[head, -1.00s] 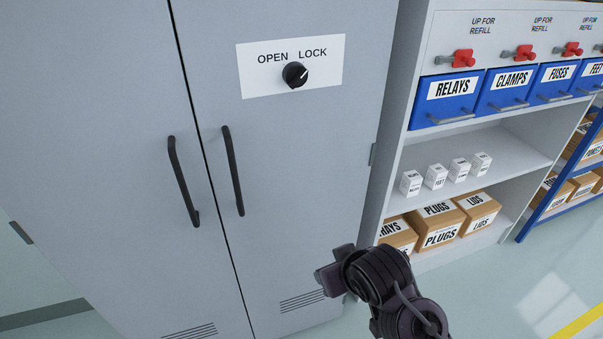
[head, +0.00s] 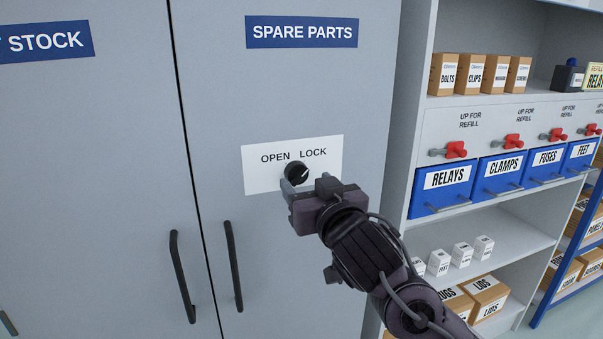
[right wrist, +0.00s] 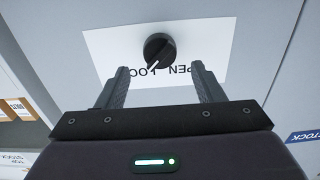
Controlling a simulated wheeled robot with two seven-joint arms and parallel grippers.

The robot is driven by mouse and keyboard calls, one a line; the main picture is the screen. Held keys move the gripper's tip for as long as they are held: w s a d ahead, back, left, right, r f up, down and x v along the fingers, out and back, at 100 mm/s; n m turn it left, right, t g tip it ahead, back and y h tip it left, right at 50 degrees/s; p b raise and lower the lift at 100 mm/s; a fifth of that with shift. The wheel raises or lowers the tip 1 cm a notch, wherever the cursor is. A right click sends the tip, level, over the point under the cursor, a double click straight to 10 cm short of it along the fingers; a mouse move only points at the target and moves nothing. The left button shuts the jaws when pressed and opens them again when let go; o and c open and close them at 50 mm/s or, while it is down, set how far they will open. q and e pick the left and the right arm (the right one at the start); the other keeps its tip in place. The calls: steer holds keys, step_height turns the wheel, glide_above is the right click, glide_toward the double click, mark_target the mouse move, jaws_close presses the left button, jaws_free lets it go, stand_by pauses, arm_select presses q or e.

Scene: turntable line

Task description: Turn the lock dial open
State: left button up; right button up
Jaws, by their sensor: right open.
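The black lock dial (head: 296,173) sits on a white plate (head: 262,180) marked OPEN and LOCK, on the right cabinet door. The dial's white mark points up and right, toward LOCK. My right gripper (head: 305,186) is in front of the plate, just below the dial. In the right wrist view the dial (right wrist: 159,50) lies beyond and between the tips of the two open fingers (right wrist: 160,72), with nothing between them. I cannot tell how much depth separates the fingertips from the dial. My left gripper is out of view.
Two dark vertical door handles (head: 233,266) flank the door seam below the plate. A SPARE PARTS sign (head: 302,33) is above. To the right stands a shelf with blue bins (head: 442,188), red valve-like handles (head: 456,149) and cartons. The door around the plate is clear.

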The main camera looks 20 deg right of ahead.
mark_target(301, 176)
steer(key=shift+w+a+p, duration=0.1)
steer(key=shift+w+p, duration=0.3)
steer(key=shift+w, duration=1.7)
steer(key=c, duration=0.9)
steer(key=shift+c, duration=0.2)
